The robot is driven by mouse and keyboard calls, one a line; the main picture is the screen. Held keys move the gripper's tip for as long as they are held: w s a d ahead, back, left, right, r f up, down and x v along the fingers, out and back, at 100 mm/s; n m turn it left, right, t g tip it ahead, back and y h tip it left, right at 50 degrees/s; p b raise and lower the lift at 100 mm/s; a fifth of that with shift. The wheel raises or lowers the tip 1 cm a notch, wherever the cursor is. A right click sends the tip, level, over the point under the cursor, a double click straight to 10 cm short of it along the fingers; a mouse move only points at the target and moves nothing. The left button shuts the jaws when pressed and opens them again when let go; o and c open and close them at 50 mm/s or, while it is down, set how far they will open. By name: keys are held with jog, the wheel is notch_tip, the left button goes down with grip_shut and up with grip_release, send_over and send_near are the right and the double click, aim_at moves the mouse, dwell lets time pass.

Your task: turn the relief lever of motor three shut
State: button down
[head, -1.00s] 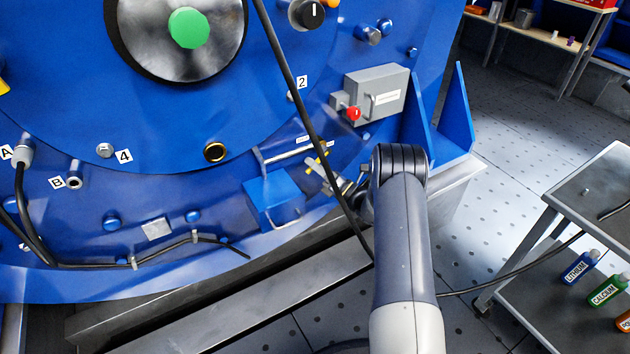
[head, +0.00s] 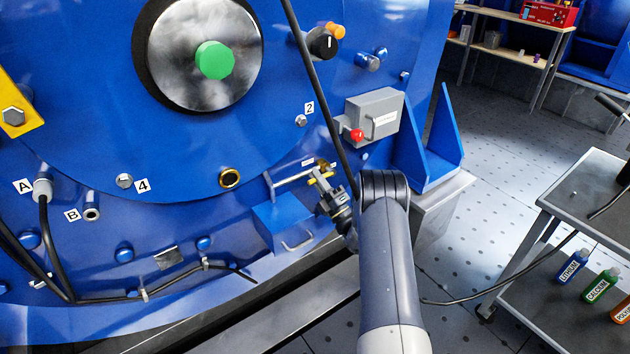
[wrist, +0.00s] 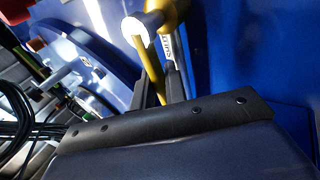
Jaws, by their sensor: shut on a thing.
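The yellow relief lever (head: 317,180) sits on a brass-coloured fitting at the end of a grey pipe, low on the blue motor face. In the wrist view its yellow bar (wrist: 150,70) runs down between my two dark fingers. My gripper (head: 329,193) is shut on this lever in front of the motor; its fingers also show in the wrist view (wrist: 158,92). A small white label (wrist: 168,46), which seems to read SHUT, is beside the bar. The lever's exact angle is hard to tell.
A black cable (head: 318,90) hangs in front of the motor, close to my arm. A grey box (head: 375,112) with a red knob (head: 357,135) is above right. A blue box (head: 282,226) is below left. A cart (head: 590,195) with bottles stands at right.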

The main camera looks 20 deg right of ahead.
dwell(0.4)
jog(key=c, duration=1.5)
grip_release()
jog(key=p+v, duration=0.2)
jog(key=v, duration=0.9)
jog(key=shift+a+r, duration=0.1)
jog(key=b+x, duration=0.2)
jog(key=x, duration=0.9)
